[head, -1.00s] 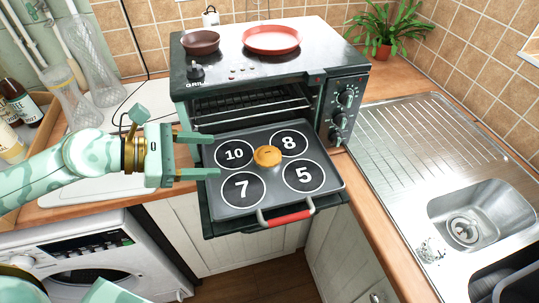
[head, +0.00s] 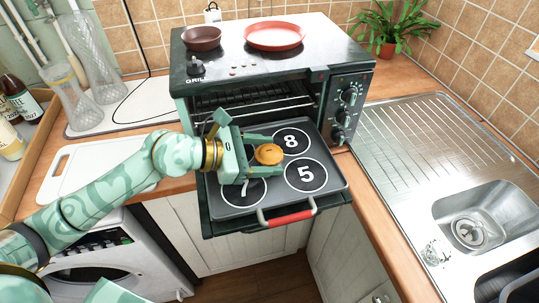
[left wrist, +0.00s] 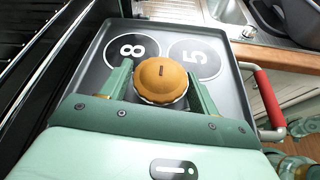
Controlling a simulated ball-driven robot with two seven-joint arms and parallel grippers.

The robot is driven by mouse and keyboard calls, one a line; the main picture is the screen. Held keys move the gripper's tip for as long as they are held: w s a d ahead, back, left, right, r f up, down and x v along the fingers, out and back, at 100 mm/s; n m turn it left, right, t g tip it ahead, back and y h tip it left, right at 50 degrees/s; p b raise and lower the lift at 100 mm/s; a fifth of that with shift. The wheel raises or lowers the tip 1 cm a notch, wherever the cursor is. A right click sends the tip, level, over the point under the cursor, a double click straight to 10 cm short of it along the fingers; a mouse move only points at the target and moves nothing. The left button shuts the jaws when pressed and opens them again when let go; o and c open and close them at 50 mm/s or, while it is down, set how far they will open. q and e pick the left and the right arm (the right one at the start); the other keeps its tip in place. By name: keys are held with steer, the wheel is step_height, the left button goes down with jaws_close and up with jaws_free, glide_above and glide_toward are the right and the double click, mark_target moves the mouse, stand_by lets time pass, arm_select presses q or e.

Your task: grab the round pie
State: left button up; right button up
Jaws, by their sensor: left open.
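The round pie (head: 269,154) is small and golden brown. It sits near the middle of the dark numbered tray (head: 322,196), which is pulled out of the oven. My left gripper (head: 268,154) is open, with one finger on the far side of the pie and one on the near side. In the left wrist view the pie (left wrist: 161,80) lies between the two open fingers (left wrist: 162,88). The 8 and 5 circles show, while my gripper hides most of the circles on the left. My right gripper is not in view.
The oven (head: 262,60) stands behind the tray, with a dark pan (head: 201,38) and a red pan (head: 274,36) on top. A sink (head: 480,215) is at the right, and a plant (head: 388,28) stands behind.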

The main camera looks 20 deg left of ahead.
arm_select(q)
steer(key=c, duration=0.7)
steer(key=shift+o, duration=0.2)
